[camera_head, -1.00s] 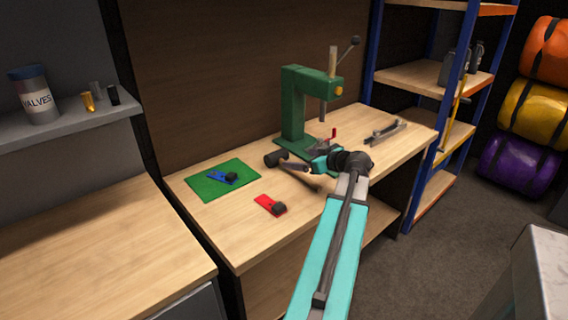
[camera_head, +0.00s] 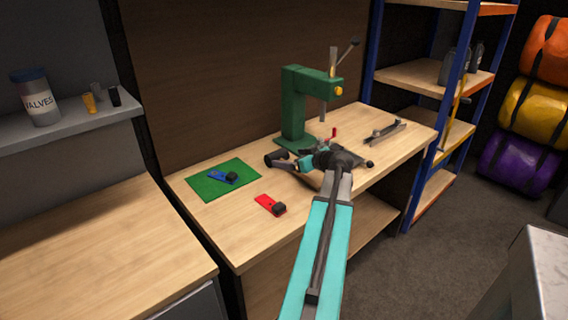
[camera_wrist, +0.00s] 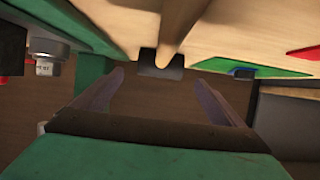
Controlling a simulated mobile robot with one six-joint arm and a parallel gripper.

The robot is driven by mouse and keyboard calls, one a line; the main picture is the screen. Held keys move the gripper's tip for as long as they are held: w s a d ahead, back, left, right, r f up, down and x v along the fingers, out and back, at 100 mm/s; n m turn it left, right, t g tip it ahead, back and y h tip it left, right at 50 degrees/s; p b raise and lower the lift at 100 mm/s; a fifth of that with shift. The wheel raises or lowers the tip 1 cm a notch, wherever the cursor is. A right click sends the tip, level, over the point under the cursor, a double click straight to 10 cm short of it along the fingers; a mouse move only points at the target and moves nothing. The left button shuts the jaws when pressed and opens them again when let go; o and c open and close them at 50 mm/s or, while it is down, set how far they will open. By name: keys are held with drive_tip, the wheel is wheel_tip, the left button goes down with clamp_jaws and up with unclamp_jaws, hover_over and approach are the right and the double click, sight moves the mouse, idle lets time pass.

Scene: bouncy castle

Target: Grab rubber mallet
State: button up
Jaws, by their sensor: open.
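The rubber mallet lies on the wooden workbench in front of the green press. Its dark head (camera_head: 277,158) shows in the head view, just left of my gripper (camera_head: 288,166), and its handle runs toward the bench's front, partly hidden by my arm. In the wrist view the wooden handle (camera_wrist: 183,24) comes down from the top edge to the dark head (camera_wrist: 160,66). My gripper (camera_wrist: 158,78) is open there, its two fingers apart, with the head in the gap between the tips in the picture. I cannot tell the remaining distance; nothing is held.
The green press (camera_head: 295,105) stands close behind my gripper. A green mat (camera_head: 208,187) with a blue tool (camera_head: 220,177) lies left, and a red tool (camera_head: 268,204) lies nearer the front edge. A metal clamp-like piece (camera_head: 383,131) lies right.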

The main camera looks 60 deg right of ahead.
sight(280, 156)
drive_tip(key=shift+p+x, duration=0.6)
drive_tip(key=shift+x, duration=1.75)
drive_tip(key=c, duration=1.5)
drive_tip(key=shift+r, duration=0.1)
drive_tip(key=shift+r+b, duration=0.4)
drive_tip(key=shift+r, duration=1)
drive_tip(key=shift+s+a+r, duration=0.15)
drive_tip(key=shift+s+r, duration=0.1)
drive_tip(key=shift+s, duration=0.05)
drive_tip(key=s+a+b, duration=0.1)
drive_tip(key=s, duration=0.4)
drive_tip(key=s+a+r+b, duration=0.1)
drive_tip(key=s+a, duration=0.1)
drive_tip(key=s, duration=0.2)
drive_tip(key=s+a, duration=0.1)
drive_tip(key=s, duration=0.4)
drive_tip(key=shift+s+a+r+b, duration=0.25)
drive_tip(key=shift+s+a+b, duration=0.1)
drive_tip(key=shift+a+b, duration=0.05)
